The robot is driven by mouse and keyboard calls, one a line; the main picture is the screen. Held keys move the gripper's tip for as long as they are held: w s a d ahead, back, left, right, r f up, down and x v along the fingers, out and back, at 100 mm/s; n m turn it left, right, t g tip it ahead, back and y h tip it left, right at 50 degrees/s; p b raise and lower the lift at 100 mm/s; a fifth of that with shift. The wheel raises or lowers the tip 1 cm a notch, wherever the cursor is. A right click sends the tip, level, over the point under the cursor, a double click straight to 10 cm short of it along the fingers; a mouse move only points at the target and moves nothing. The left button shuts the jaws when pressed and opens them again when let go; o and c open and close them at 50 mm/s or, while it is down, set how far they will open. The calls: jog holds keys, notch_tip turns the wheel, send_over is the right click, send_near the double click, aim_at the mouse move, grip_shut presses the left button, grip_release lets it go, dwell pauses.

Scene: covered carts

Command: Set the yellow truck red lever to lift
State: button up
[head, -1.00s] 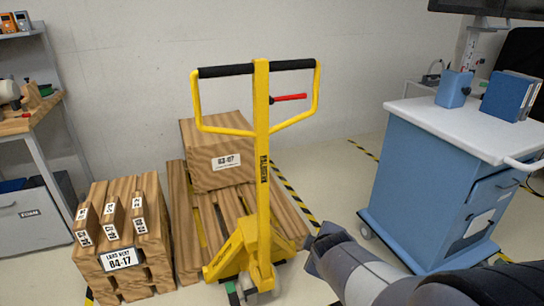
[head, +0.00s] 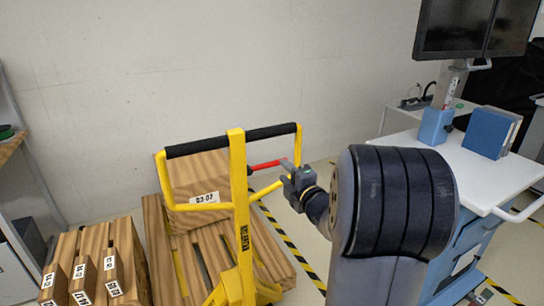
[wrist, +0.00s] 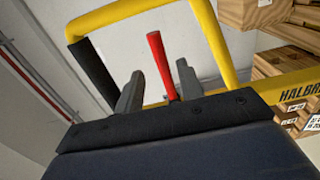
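The yellow pallet truck (head: 241,215) stands in the middle of the head view, its handle loop upright with black grips. Its red lever (head: 265,165) sticks out to the right of the handle post, inside the loop. My gripper (head: 287,168) is at the lever's outer end in the head view. In the wrist view, the red lever (wrist: 161,62) stands between the two spread fingers of my gripper (wrist: 158,80), with gaps visible on both sides. The fingers do not appear to press on it.
A wooden crate (head: 197,172) sits on a pallet (head: 214,251) behind the truck. Stacked wooden pieces (head: 98,262) stand at the lower left. A blue cart with a white top (head: 480,178) is at the right, beside my arm. A monitor (head: 452,30) hangs above it.

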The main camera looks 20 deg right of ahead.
aim_at(278, 165)
jog(key=w+p, duration=0.2)
jog(key=w, duration=0.6)
jog(key=shift+w+a, duration=0.15)
jog(key=shift+c, duration=0.3)
grip_shut()
